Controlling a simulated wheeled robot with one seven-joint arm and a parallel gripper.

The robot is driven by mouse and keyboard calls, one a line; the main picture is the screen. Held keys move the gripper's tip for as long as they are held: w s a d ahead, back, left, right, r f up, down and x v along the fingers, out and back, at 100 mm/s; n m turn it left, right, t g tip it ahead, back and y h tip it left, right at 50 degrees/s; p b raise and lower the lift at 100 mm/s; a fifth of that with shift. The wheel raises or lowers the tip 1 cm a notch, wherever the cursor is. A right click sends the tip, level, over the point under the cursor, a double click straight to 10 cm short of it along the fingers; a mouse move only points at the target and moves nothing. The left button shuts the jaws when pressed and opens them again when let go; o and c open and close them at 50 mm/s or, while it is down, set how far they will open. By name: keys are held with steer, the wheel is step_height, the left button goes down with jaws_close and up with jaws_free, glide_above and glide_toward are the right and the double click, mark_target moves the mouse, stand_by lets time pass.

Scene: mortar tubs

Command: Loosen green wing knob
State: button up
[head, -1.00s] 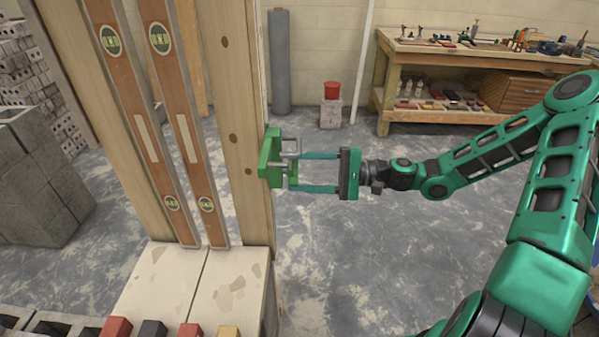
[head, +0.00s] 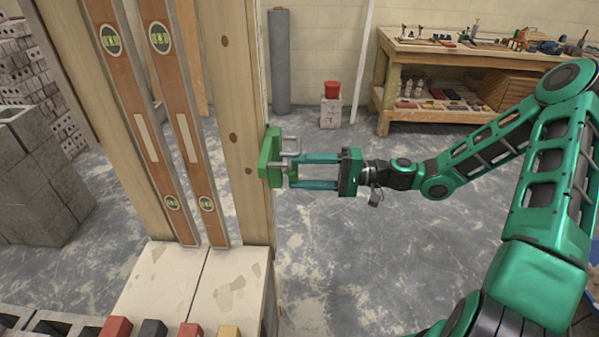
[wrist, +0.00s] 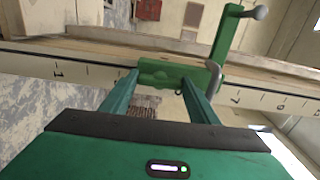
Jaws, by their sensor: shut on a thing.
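A green clamp (head: 266,158) is fixed to the edge of the upright wooden post, with grey metal ends projecting from it. My gripper (head: 291,170) reaches in from the right, its two long teal fingers against the clamp's near side. In the wrist view, the green wing knob (wrist: 160,72) lies between the fingertips, and my gripper is shut on it. The clamp's arm (wrist: 228,38) rises to the right there, with a grey round end. In the head view the fingers and clamp partly hide the knob.
The wooden post (head: 228,110) stands left of the clamp, with two spirit levels (head: 190,130) beside it. A workbench (head: 450,55) with tools stands at the back right. A red-topped block (head: 331,105) stands on the floor behind. Open floor surrounds my forearm.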

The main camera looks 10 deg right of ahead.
steer(key=shift+w+d, duration=0.1)
steer(key=shift+w, duration=0.05)
steer(key=o, duration=1)
steer(key=shift+o, duration=0.2)
steer(key=s+d, duration=0.2)
steer(key=d, duration=0.8)
steer(key=shift+d, duration=0.25)
steer(key=shift+f, duration=0.1)
